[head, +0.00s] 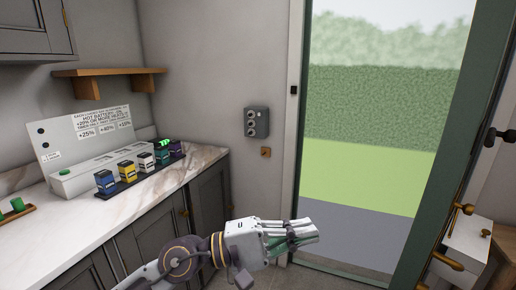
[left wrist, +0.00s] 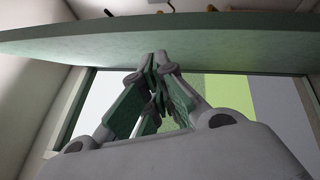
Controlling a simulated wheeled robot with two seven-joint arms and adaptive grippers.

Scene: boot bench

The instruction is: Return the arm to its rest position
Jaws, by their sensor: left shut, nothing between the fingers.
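My left gripper (head: 300,235) reaches in from the bottom of the head view, in front of the grey wall and the doorway. Its green-padded fingers are closed together with nothing between them. In the left wrist view the gripper (left wrist: 158,62) also shows shut and empty, its fingertips meeting near the middle. A green panel edge (left wrist: 150,32) crosses that view above the fingertips; I cannot tell whether they touch it. My right gripper is not in view.
A marble counter (head: 95,205) on the left holds a grey charger box (head: 75,180) and several coloured batteries (head: 128,170). A wooden shelf (head: 110,72) hangs above. A grey switch box (head: 256,122) is on the wall. The green-framed door (head: 440,130) and a white cabinet (head: 466,245) stand at right.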

